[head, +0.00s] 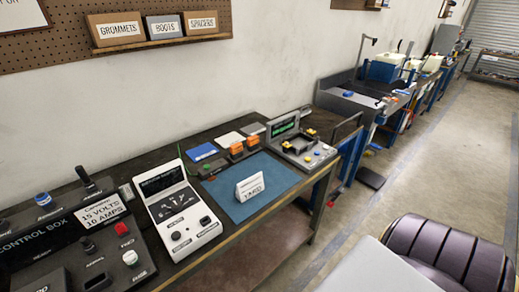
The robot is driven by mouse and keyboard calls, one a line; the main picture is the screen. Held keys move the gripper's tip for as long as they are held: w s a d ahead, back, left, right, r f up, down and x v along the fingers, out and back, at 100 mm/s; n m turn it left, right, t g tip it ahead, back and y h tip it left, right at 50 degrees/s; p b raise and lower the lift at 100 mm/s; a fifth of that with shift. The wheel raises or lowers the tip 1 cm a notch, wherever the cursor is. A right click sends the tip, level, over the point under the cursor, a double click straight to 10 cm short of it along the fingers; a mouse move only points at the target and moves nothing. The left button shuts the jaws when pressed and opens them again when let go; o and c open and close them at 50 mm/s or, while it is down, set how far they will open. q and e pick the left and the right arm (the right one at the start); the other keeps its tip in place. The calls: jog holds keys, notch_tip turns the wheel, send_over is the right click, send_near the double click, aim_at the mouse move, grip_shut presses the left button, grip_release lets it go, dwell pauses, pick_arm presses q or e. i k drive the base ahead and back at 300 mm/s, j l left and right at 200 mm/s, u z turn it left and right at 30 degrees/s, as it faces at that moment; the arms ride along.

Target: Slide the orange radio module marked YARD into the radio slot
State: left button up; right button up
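Two orange modules stand side by side toward the back of the bench, a left one (236,148) and a right one (252,141). They are too small for me to read any YARD marking. A grey device (317,160) with a green-lit screen, a dark cradle with yellow parts and coloured buttons stands right of them. A white console (177,208) with a screen and knobs stands to their left. I cannot make out which opening is the radio slot. Neither of my grippers shows in the head view.
A blue mat (240,205) holds a white tent card (250,187). A blue pad (202,152) lies behind it. A large dark control box (45,250) fills the left end of the bench. The bench's right end meets a blue-framed station.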

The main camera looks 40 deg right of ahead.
aim_at(236, 148)
jog(key=z, duration=1)
jog(key=u, duration=1.55)
jog(key=z, duration=1.4)
